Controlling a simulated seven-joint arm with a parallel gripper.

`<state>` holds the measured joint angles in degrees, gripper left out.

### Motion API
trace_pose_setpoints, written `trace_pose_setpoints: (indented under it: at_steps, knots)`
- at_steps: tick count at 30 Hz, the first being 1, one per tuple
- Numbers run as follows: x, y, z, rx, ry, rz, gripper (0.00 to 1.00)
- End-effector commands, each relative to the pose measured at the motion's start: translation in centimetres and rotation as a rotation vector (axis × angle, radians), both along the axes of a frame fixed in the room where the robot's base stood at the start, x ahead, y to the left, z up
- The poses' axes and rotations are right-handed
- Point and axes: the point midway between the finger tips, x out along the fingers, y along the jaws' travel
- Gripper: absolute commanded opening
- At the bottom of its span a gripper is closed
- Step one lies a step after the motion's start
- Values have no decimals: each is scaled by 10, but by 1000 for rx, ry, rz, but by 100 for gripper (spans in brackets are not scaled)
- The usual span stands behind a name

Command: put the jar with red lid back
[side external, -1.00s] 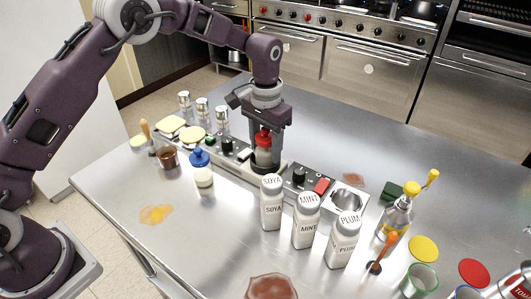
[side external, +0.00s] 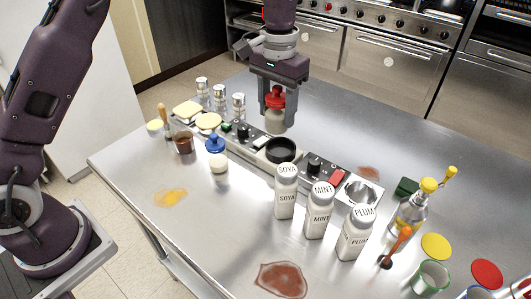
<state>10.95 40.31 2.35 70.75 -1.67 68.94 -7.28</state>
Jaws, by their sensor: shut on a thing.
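The jar with the red lid (side external: 275,97) is a small pale jar, upright, in the side external view. My gripper (side external: 276,100) is shut on it around the lid and upper part. It holds the jar in the air, just above and behind the round dark-ringed well (side external: 281,150) in the console. The well looks empty. A similar jar with a blue lid (side external: 217,160) stands on the steel table in front of the console (side external: 245,146).
White bottles marked SOYA (side external: 286,195), MINT (side external: 319,215) and PLUM (side external: 355,235) stand in front of the console. Shakers (side external: 220,97) stand behind its left part. A yellow-topped bottle (side external: 410,210) is at right. Spills (side external: 280,279) mark the table; its left front is mostly clear.

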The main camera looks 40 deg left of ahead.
Motion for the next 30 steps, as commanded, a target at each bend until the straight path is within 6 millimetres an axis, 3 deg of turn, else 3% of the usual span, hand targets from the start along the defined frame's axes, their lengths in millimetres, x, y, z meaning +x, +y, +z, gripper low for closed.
trace_pose_setpoints:
  at_steps: [6, 10, 24, 30]
  knots:
    - [-64, 3, -22, 0, 0, 202, 0]
    - [-86, 5, -31, 1, 0, 269, 0]
    - [-91, 7, -124, 2, 3, 286, 0]
    - [-91, 6, -132, 0, -1, 285, 0]
